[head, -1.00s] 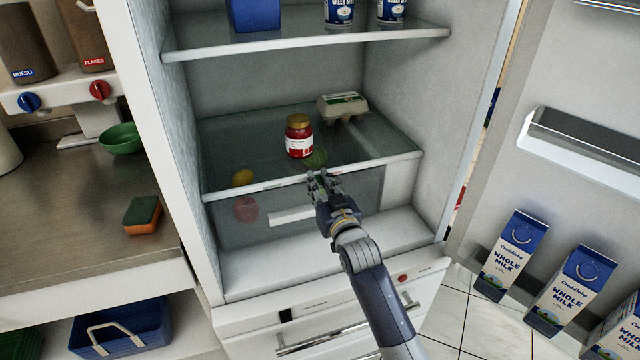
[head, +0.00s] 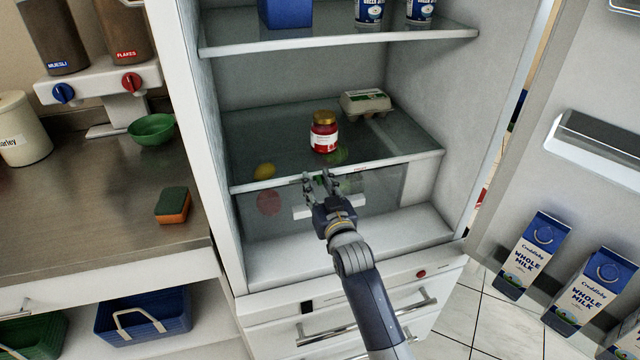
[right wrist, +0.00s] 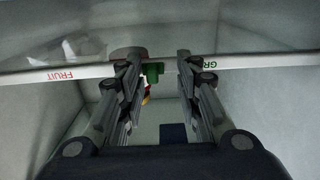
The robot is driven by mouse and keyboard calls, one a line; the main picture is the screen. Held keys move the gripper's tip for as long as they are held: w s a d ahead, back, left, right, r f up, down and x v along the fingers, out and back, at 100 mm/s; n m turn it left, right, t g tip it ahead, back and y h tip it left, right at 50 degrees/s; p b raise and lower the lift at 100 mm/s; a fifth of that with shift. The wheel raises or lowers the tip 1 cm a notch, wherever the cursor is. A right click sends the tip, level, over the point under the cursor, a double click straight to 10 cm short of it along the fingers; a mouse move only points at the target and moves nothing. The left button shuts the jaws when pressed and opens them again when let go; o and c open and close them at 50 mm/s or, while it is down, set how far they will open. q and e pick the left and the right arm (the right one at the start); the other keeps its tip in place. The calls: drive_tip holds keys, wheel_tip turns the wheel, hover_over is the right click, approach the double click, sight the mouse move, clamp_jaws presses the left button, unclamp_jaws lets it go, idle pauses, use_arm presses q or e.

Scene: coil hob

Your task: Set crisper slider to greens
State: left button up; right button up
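The crisper rail is the front edge strip (head: 405,160) of the lower glass shelf. In the right wrist view, the strip reads FRUIT (right wrist: 62,75) at left and GR..., cut off, at right. A small green block (right wrist: 153,70), apparently the slider, shows at the strip between my fingers, nearer the left finger; contact is unclear. My right gripper (head: 320,178) is open at the strip, and both fingers show in the wrist view (right wrist: 162,72). In the head view, the gripper partly hides the strip and drawer. My left gripper is out of view.
A red jar (head: 324,132) and an egg carton (head: 366,103) stand on the glass shelf above. A yellow fruit (head: 264,171) shows behind the glass at left. The open door with milk cartons (head: 532,255) is at right; a counter (head: 90,215) is at left.

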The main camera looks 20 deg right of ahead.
drive_tip(key=shift+d, duration=0.1)
drive_tip(key=s, duration=1.2)
drive_tip(key=shift+d, duration=0.2)
